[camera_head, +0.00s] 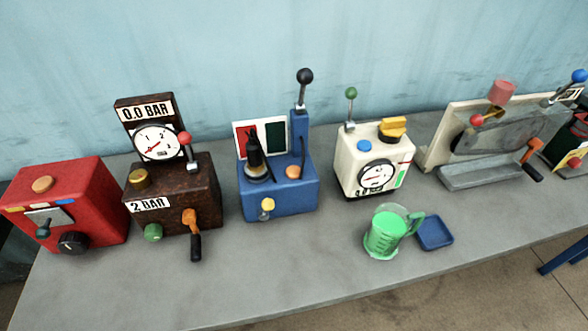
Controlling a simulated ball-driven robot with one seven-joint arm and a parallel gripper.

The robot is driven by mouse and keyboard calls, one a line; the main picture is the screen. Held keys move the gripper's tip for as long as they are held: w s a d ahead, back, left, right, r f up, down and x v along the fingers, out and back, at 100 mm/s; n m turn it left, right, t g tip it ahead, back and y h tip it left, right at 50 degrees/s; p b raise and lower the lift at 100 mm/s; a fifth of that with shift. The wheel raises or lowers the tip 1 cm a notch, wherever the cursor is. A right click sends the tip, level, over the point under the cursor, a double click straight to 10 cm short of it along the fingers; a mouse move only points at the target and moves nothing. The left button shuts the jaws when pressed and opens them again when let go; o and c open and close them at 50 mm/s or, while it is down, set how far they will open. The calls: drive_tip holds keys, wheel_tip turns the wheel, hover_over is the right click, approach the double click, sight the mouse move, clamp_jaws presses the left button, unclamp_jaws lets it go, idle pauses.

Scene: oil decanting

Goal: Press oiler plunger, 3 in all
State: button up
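No part is plainly marked as the oiler plunger. A blue machine (280,202) stands mid-table. On its top left is a dark, bottle-like upright part (254,158) on a round base, and it may be the oiler. A lever with a black ball knob (305,76) rises from its blue column. A measuring jug (386,234) with green contents stands on the table to the right, beside a small blue tray (435,233). My gripper is not in view.
A red box (85,205) and a brown gauge box (190,205) stand left. A cream gauge box (375,160) and a grey machine with a crank (495,150) stand right. The front strip of the grey table (290,270) is clear.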

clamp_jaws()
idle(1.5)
